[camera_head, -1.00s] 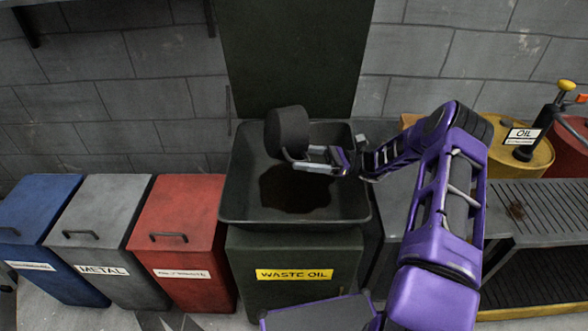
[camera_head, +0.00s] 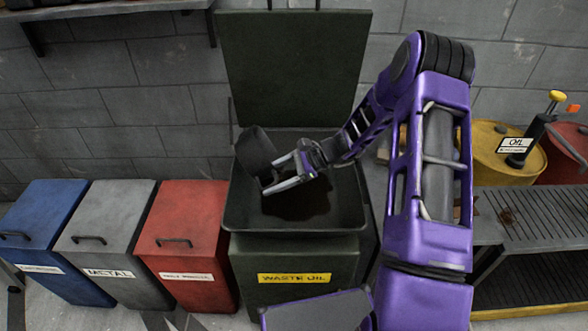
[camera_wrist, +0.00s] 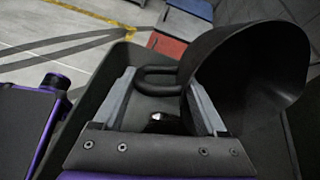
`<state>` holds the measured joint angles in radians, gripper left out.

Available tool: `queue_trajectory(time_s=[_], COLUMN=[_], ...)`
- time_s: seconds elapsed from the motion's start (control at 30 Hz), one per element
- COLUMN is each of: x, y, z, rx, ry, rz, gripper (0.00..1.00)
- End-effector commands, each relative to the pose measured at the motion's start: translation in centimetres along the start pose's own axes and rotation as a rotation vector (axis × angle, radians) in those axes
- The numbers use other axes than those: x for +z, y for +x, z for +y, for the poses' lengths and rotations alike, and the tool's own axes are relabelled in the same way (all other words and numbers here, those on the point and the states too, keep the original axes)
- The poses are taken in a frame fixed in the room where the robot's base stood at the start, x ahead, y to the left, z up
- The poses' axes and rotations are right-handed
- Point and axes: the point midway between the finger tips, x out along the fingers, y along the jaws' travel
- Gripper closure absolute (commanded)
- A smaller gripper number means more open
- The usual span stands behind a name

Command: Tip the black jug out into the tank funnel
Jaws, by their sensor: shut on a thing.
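The black jug (camera_head: 256,153) hangs tilted over the left back part of the tank funnel (camera_head: 340,222), a dark square basin with a dark pool at its bottom. The funnel tops a green tank labelled "WASTE OIL" (camera_head: 295,262), and its lid (camera_head: 295,70) stands open behind. My gripper (camera_head: 283,173) is shut on the jug, to the jug's lower right. In the wrist view the jug's handle (camera_wrist: 157,80) lies between the fingers and its dark body (camera_wrist: 250,75) fills the upper right. No falling liquid can be made out.
Blue (camera_head: 50,210), grey (camera_head: 115,215) and red (camera_head: 190,215) bins stand left of the tank. A slatted bench (camera_head: 530,220) and a yellow oil drum (camera_head: 500,145) are at the right. A shelf (camera_head: 120,12) juts from the wall at upper left.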

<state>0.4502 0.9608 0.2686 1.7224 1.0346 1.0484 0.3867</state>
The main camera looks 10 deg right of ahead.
Motion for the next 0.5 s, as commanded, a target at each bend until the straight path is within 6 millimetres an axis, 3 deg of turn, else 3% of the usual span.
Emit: queue_trajectory(time_s=[0.43, 0.5], x=[-1.2, -0.4], y=[3.6, 4.0], z=[0.8, 0.9], rx=[0.001, 0.003], ry=[-0.088, -0.099], rz=[0.361, 0.413], gripper=[1.0, 1.0])
